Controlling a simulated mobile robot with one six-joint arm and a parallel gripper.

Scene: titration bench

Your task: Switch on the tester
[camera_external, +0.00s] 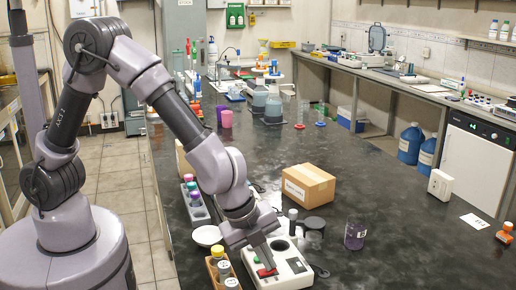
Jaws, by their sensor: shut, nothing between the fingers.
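The tester is a white box-shaped device (293,271) on the dark bench, at the lower middle of the camera view. It has a dark round well (280,245) on its top and a red part near its front left. My gripper (267,268) points down over the tester's left side. It is shut and empty, with its tips at or just above the red part; I cannot tell whether they touch it. My gripper and wrist hide part of the tester's top.
A cardboard box (308,184) stands behind the tester. A purple jar (355,236) and a dark-lidded container (314,228) are to the right. A wooden rack (213,270) with bottles and a white dish (207,236) lie to the left. The bench's right part is mostly clear.

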